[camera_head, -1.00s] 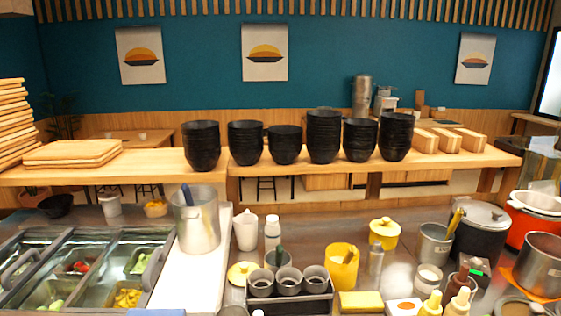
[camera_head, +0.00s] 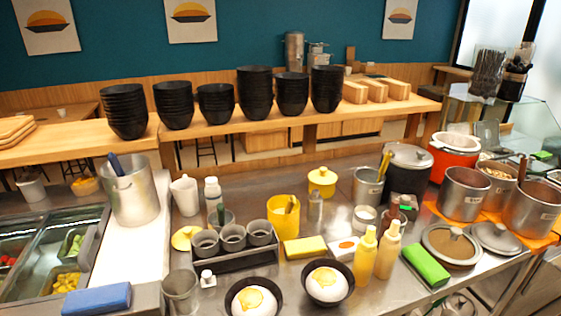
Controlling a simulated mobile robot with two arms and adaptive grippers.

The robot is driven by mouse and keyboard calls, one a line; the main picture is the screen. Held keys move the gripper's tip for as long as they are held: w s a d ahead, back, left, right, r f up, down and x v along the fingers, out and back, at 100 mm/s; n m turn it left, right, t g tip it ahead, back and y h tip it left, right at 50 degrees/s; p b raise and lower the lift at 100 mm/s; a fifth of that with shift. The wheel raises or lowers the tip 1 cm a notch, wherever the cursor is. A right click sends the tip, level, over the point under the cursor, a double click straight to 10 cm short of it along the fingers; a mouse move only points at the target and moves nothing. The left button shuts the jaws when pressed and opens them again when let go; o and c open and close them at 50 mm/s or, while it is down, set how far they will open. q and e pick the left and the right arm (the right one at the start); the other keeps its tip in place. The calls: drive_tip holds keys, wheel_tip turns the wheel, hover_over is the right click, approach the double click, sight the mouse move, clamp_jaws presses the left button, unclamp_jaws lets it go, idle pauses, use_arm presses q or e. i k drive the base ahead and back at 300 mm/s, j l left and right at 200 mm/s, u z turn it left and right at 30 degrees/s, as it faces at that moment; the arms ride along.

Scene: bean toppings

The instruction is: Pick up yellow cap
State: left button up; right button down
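A round yellow cap (camera_head: 185,238) with a small knob lies on the steel counter, just left of a rack of grey cups. A yellow pot (camera_head: 322,182) with a knobbed yellow lid on it stands further back. An open yellow container (camera_head: 284,216) with a utensil in it stands between them. I cannot tell for sure whether the loose cap or the lid on the pot is the one named. Neither of my grippers is in view.
The cup rack (camera_head: 236,259), a white jug (camera_head: 185,196) and a white bottle (camera_head: 213,193) stand close around the loose cap. A tall metal pot (camera_head: 133,193) is to the left. Egg bowls (camera_head: 328,283) and yellow bottles (camera_head: 387,250) stand in front.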

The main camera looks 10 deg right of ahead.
sight(370, 235)
drive_tip(key=l+u, duration=0.1)
drive_tip(key=l, duration=1.15)
drive_tip(key=i, duration=0.05)
